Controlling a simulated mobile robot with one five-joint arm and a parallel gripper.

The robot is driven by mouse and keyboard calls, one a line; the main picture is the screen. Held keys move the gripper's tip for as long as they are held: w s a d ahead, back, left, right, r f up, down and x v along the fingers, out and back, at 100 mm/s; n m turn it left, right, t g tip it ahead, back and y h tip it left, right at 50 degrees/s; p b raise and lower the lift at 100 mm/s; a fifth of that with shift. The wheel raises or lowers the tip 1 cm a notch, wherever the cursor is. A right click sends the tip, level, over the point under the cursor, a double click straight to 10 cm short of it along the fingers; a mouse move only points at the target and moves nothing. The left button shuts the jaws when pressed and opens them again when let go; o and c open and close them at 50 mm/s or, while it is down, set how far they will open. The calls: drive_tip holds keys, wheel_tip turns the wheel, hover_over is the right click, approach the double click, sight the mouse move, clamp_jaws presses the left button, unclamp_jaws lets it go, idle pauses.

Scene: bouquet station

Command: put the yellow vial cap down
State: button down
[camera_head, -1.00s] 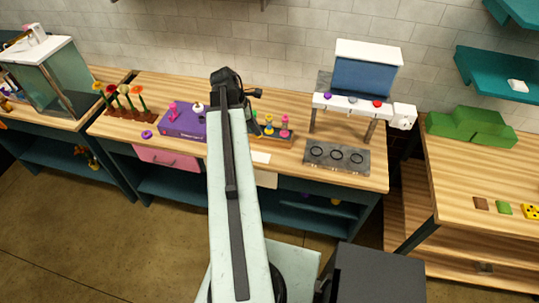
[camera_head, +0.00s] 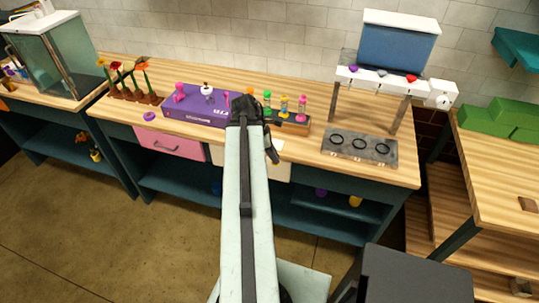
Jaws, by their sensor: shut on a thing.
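Several small vials stand in the rack: a green-topped one (camera_head: 267,101), a yellowish one (camera_head: 284,106) and a pink one (camera_head: 302,106). An orange top (camera_head: 249,91) shows just behind my gripper.
A purple box (camera_head: 196,112) with small items lies left of the gripper, beside flowers (camera_head: 130,80) and a purple ring (camera_head: 150,117). A grey plate with rings (camera_head: 359,148) lies under a blue-and-white stand (camera_head: 396,49) at right. Bare wood (camera_head: 220,73) is behind the box.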

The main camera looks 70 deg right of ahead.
drive_tip(key=shift+f, duration=0.1)
drive_tip(key=w+d, duration=0.2)
drive_tip(key=d, duration=0.2)
drive_tip(key=w+d, duration=0.3)
drive_tip(key=d, duration=0.2)
drive_tip(key=w+d+f+b, duration=0.1)
drive_tip(key=w+d, duration=0.1)
drive_tip(key=d, duration=0.2)
drive_tip(key=shift+w+d+f, duration=0.1)
drive_tip(key=shift+w+d, duration=0.1)
drive_tip(key=f+b, duration=0.4)
drive_tip(key=shift+w+d, duration=0.15)
drive_tip(key=shift+d, duration=0.15)
drive_tip(key=c, duration=1.5)
unclamp_jaws()
drive_tip(key=shift+o, duration=0.2)
drive_tip(key=shift+r, duration=0.15)
drive_tip(key=p+v, duration=1.1)
drive_tip(key=v, duration=0.1)
drive_tip(key=shift+p, duration=0.35)
